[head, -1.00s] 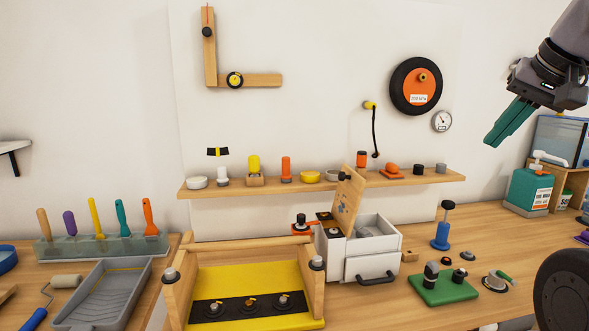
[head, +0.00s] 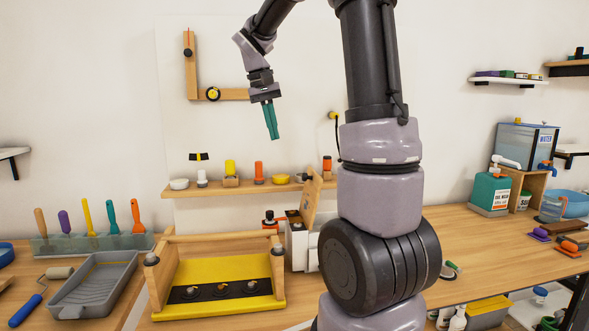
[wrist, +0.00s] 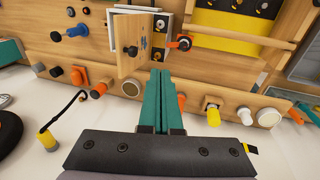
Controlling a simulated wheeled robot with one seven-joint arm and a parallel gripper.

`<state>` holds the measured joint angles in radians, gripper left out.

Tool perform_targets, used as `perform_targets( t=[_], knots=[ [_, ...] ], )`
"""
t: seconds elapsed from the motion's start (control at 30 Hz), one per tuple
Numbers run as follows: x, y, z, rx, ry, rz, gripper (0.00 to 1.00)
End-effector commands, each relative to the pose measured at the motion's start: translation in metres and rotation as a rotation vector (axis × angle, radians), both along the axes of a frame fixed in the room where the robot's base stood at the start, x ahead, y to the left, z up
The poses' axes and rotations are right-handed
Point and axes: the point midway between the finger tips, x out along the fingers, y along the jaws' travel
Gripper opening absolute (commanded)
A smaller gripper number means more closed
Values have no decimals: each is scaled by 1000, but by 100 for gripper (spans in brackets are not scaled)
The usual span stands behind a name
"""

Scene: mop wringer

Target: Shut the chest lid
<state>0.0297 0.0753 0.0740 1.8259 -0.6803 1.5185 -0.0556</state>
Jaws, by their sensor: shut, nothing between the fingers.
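The white chest (head: 300,247) stands on the bench, largely hidden behind my arm in the head view. Its wooden lid (head: 312,198) is open and stands up, slightly tilted. In the wrist view the lid (wrist: 130,35) shows a dark knob and a blue mark, with a white edge of the chest (wrist: 187,22) beyond it. My gripper (head: 271,136) points down above the wall shelf, higher than the lid and left of it in the head view. Its teal fingers (wrist: 160,75) are together and empty, and appear apart from the lid.
The wall shelf (head: 235,190) carries several small items below my gripper. A wooden tray with a yellow base (head: 230,270) stands left of the chest. A wooden L-shaped bracket (head: 191,75) hangs on the wall behind my gripper.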

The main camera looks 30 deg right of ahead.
Motion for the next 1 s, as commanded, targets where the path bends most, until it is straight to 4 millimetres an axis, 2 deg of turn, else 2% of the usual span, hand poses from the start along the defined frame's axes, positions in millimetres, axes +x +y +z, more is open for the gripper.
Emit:
perform_targets(
  t=[0.03,0.13,0.37,0.77,0.9,1.0],
  knots=[
    [9,-3,-5,-14,21,-3,0],
    [18,-6,-9,-33,44,-7,0],
    [19,-13,-30,-41,56,-9,0],
    [12,-35,-111,-39,57,-9,0],
    [7,-57,-113,-40,53,-13,0],
    [5,-65,-115,-40,53,-10,0]
  ],
)
